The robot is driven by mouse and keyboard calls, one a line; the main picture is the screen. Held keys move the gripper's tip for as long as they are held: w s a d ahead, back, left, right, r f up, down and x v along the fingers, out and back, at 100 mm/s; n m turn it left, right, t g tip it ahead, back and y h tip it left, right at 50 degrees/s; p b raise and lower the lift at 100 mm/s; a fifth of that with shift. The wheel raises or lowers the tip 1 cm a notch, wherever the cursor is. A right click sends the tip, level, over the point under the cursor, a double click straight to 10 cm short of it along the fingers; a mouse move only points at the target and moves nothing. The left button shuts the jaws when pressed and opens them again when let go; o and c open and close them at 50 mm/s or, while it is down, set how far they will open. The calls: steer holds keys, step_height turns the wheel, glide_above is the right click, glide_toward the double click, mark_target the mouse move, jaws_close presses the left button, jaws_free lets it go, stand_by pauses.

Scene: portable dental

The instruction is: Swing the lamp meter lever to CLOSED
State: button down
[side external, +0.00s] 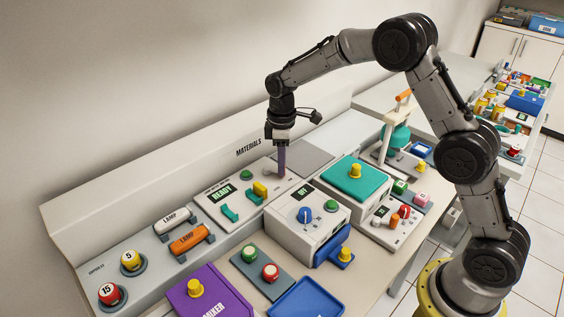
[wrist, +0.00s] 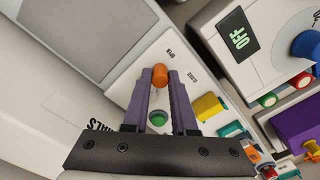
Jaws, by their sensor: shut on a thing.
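The lamp meter panel (side external: 212,196) lies on the sloped bench at the back, with a display reading READY. In the wrist view, the lever's orange knob (wrist: 160,75) sits between the purple fingertips of my gripper (wrist: 160,80), which is shut on it. An OPEN label is printed just beyond the knob, and another label, seemingly CLOSED, is to its right. In the side view my gripper (side external: 281,172) points down at the panel's right end and hides most of the lever. The lever's exact angle is hard to tell.
On the same panel are a green button (wrist: 158,118), a yellow switch (side external: 260,188) and teal switches (side external: 229,213). A white box with a blue dial (side external: 305,215) stands in front, close to the panel. A flat grey plate (side external: 303,160) lies to the right.

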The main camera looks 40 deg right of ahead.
steer(key=m, duration=0.2)
steer(key=a+m, duration=0.2)
steer(key=m, duration=0.1)
steer(key=shift+s+m, duration=0.2)
steer(key=shift+m, duration=0.1)
steer(key=m, duration=0.1)
steer(key=a+m, duration=0.1)
steer(key=shift+m, duration=0.3)
steer(key=shift+w+a+m, duration=0.15)
steer(key=shift+a+m, duration=0.1)
steer(key=shift+m, duration=0.55)
steer(key=shift+w+a+m, duration=0.15)
steer(key=shift+a+m, duration=0.1)
steer(key=shift+m, duration=0.55)
steer(key=c, duration=0.7)
jaws_free()
steer(key=shift+r, duration=0.1)
step_height(320, 180, up, 14)
steer(key=shift+f, duration=0.15)
